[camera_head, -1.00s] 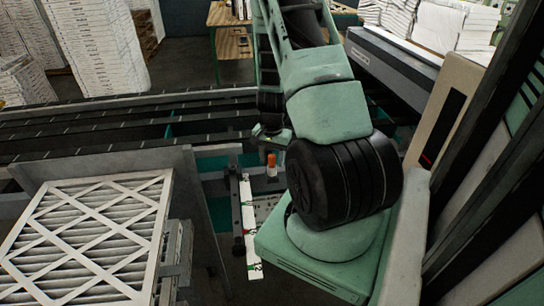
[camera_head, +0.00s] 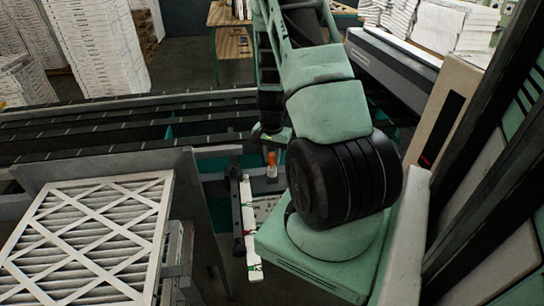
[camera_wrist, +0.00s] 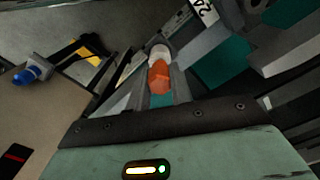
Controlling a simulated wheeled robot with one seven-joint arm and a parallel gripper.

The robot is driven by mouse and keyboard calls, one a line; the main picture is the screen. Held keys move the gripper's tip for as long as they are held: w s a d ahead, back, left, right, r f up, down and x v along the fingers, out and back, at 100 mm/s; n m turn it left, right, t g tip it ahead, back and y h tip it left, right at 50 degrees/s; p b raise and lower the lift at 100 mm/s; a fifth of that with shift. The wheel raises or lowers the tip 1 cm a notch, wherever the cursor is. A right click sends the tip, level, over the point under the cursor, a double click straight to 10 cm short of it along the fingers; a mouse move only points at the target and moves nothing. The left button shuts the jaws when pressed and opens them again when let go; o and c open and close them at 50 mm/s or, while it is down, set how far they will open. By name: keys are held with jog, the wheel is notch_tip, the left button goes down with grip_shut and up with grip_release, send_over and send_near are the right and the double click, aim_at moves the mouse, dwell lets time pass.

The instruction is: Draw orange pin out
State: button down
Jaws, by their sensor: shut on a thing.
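The orange pin (camera_head: 271,158) stands beside a marked white strip in the middle of the head view, with a pale collar under its orange head. In the wrist view the orange pin (camera_wrist: 159,78) lies between the two fingers of my gripper (camera_wrist: 161,92), with the pale collar just beyond it. The fingers are shut on its orange head. In the head view my gripper (camera_head: 271,136) is partly hidden by my own arm. The lower end of the pin and its seat are hidden, so I cannot tell how deep it sits.
A framed filter (camera_head: 85,240) lies at the left, with a dark-slatted conveyor (camera_head: 120,125) behind. The wrist view shows a blue-ended part (camera_wrist: 30,74) and a yellow-black part (camera_wrist: 90,48) at left.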

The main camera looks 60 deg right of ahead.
aim_at(272, 154)
jog(key=shift+r+p, duration=1.75)
jog(key=shift+r, duration=0.75)
jog(key=shift+r, duration=0.2)
notch_tip(272, 154, up, 9)
jog(key=p, duration=0.7)
